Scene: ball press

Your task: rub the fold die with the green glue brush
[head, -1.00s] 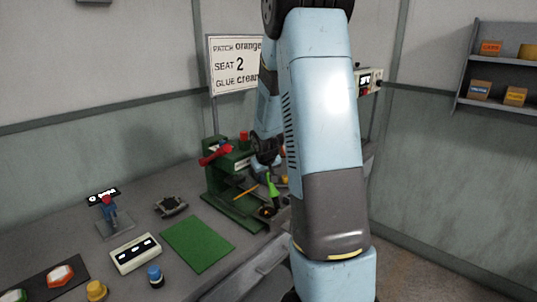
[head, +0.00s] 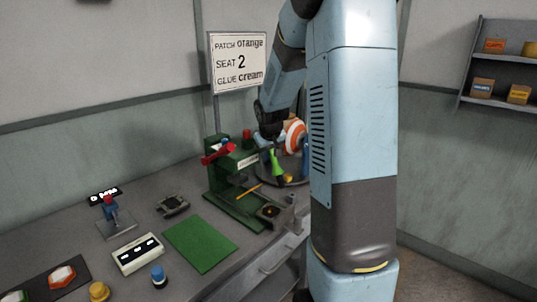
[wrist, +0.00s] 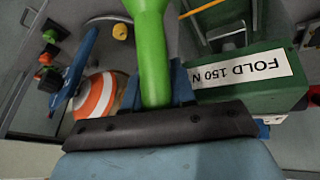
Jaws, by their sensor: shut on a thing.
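My gripper (head: 268,130) is shut on the green glue brush (head: 276,163) and holds it tilted, tip down, beside the green fold press (head: 236,170). In the wrist view the brush (wrist: 153,60) stands up from between my fingers (wrist: 155,88); its tip is cut off. The dark square die (head: 269,212), with a tan round middle, lies at the press's front right. The brush appears above and behind the die, apart from it. The press's "FOLD 150 N" label (wrist: 240,70) shows upside down in the wrist view.
An orange-and-white striped ball (head: 295,135) is behind the brush; it also shows in the wrist view (wrist: 97,96). A green mat (head: 200,245), a switch box (head: 137,254) and coloured knobs occupy the bench's left.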

